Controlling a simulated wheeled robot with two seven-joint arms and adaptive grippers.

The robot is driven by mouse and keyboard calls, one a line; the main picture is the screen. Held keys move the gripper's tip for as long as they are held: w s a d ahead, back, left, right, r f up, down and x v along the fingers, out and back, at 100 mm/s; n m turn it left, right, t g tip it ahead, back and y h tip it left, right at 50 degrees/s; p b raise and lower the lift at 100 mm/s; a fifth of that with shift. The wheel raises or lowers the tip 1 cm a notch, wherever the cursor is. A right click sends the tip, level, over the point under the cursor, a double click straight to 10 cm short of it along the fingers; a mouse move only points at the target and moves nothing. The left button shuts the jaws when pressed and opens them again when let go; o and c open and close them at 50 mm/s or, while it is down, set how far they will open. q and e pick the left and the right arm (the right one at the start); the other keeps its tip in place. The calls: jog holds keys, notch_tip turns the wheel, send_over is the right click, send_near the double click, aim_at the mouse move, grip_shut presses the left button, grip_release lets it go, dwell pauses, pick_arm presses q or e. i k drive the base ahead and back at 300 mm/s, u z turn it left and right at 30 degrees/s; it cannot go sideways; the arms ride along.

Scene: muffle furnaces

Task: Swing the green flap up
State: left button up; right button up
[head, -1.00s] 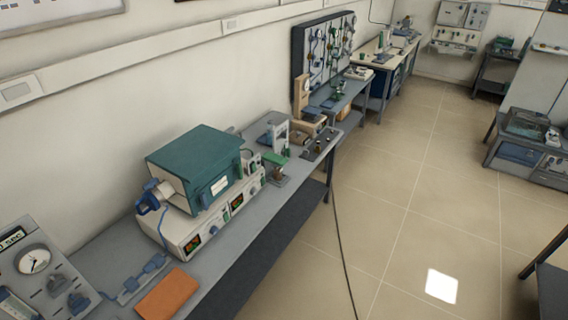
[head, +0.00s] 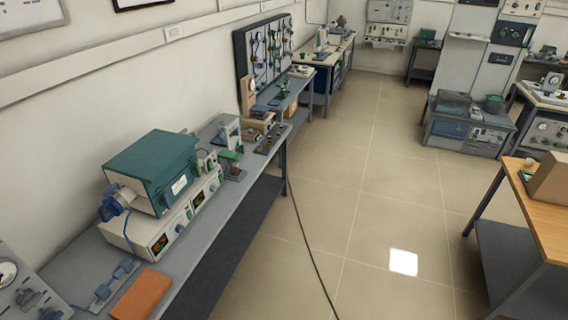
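A green box-shaped furnace (head: 150,158) sits on a pale control unit (head: 160,230) on the bench along the left wall. Its green front face (head: 182,183) carries a white label and faces the aisle. This face looks shut and may be the green flap; I cannot tell for sure at this distance. A blue fitting (head: 112,207) sticks out at its left end. Neither of my grippers is in view.
The grey bench (head: 215,220) also holds an orange-brown block (head: 141,295), a power strip (head: 112,285) and small instruments. A dark cable (head: 310,240) crosses the floor. A wooden-topped table (head: 545,215) stands at right. The tiled aisle between is mostly clear.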

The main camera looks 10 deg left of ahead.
aim_at(225, 154)
jog(key=z, duration=1.25)
jog(key=i, duration=1.75)
jog(key=u, duration=0.85)
jog(key=i, duration=0.9)
jog(key=u, duration=0.9)
